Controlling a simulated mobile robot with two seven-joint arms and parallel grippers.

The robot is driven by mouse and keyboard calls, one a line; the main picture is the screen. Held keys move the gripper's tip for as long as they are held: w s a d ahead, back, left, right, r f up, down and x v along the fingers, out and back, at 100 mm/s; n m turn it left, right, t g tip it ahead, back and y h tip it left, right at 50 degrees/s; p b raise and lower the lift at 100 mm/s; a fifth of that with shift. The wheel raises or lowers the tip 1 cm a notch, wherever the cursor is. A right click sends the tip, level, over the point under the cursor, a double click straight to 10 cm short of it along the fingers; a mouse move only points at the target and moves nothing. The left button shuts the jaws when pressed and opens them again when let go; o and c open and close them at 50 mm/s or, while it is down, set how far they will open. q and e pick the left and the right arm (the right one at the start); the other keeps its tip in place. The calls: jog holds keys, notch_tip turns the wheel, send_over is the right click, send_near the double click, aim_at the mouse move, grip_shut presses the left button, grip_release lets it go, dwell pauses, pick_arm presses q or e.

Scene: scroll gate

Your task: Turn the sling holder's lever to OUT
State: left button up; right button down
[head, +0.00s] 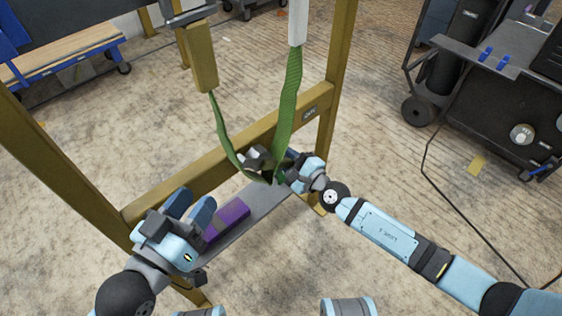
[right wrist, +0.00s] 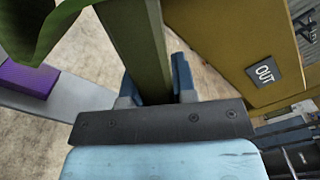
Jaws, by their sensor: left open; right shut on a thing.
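A green sling (head: 289,92) hangs in a loop between a yellow block (head: 203,62) at the upper left and a white block (head: 298,22) at the top. My right gripper (head: 279,172) is at the bottom of the loop. In the right wrist view its fingers (right wrist: 154,85) close around a dark green band, which looks like the sling (right wrist: 145,45). An OUT plate (right wrist: 264,74) shows there on a yellow beam. My left gripper (head: 190,208) is open and empty beside a purple block (head: 233,211). I cannot clearly make out the lever.
A yellow frame with a crossbar (head: 190,180) stands around the sling. A grey shelf (head: 262,203) runs below the crossbar and carries the purple block. A dark cart (head: 480,115) stands at the right. Open floor (head: 385,165) lies between frame and cart.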

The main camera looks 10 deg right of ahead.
aim_at(285, 129)
jog(key=r+n+p, duration=0.1)
jog(key=d+r+n+p, duration=0.1)
jog(key=w+r+n+p, duration=0.1)
jog(key=shift+w+d+r+n, duration=0.1)
jog(key=shift+d+r+n, duration=0.1)
jog(key=shift+r+n, duration=0.15)
pick_arm(q)
notch_tip(285, 129, up, 6)
jog(key=t+p, duration=0.1)
jog(key=t, duration=0.1)
pick_arm(e)
jog(key=shift+r+n, duration=0.35)
jog(key=shift+r, duration=0.05)
jog(key=r+n+p, duration=0.2)
jog(key=p, duration=0.1)
jog(key=shift+w+d+r+n, duration=0.1)
jog(key=shift+w+d+n, duration=0.1)
jog(key=shift+n, duration=0.2)
pick_arm(q)
jog(key=a+f+g+y, duration=0.2)
jog(key=a+f+g, duration=0.1)
jog(key=f, duration=0.4)
jog(key=shift+s+f+n+y+p, duration=0.2)
jog(key=shift+n+y+p, duration=0.1)
jog(key=shift+y+p, duration=0.1)
pick_arm(e)
jog(key=shift+r+n, duration=0.15)
jog(key=shift+n, duration=0.15)
